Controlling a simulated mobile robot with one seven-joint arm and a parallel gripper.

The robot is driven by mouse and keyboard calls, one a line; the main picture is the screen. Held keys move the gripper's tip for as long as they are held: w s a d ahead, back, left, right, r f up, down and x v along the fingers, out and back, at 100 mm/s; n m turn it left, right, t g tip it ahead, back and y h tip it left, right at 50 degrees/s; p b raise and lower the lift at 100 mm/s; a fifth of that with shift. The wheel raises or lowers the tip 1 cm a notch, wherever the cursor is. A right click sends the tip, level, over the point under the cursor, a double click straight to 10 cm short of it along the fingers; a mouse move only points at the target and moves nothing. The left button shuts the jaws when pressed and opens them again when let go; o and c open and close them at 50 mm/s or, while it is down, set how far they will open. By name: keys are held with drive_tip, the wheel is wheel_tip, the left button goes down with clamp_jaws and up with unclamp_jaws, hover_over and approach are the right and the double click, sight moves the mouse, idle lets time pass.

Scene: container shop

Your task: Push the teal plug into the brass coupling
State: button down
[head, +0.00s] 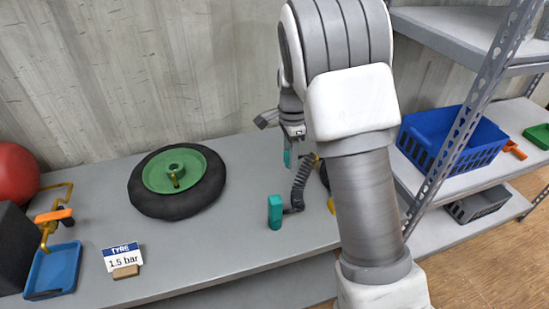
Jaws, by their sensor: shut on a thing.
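My gripper (291,150) points down above the grey table, partly hidden by my own arm. It is shut on a small teal piece (287,158), which looks like the teal plug; only a sliver of it shows. A dark coiled hose (299,185) rises from the table just right of it. A small brass-coloured piece (315,160) shows near the hose's upper end, against my arm; I cannot tell for sure that it is the brass coupling. The held teal piece appears apart from it.
A teal block (275,212) stands upright on the table by the hose's lower end. A black tyre with a green hub (172,168) lies to the left. A tyre sign (123,257) and blue tray (53,271) are front left. A shelf with a blue crate (424,135) stands right.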

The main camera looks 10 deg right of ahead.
drive_tip(key=shift+s+d+r, duration=0.3)
drive_tip(key=shift+d+r, duration=0.05)
drive_tip(key=shift+d, duration=0.1)
drive_tip(key=s+d+r+n+p, duration=0.2)
drive_tip(key=s+n, duration=0.6)
drive_tip(key=n, duration=0.7)
drive_tip(key=r+p, duration=0.1)
drive_tip(key=p, duration=0.1)
drive_tip(key=shift+s+n+p, duration=0.25)
drive_tip(key=shift+n+p, duration=0.1)
drive_tip(key=shift+n, duration=0.05)
drive_tip(key=shift+a, duration=0.1)
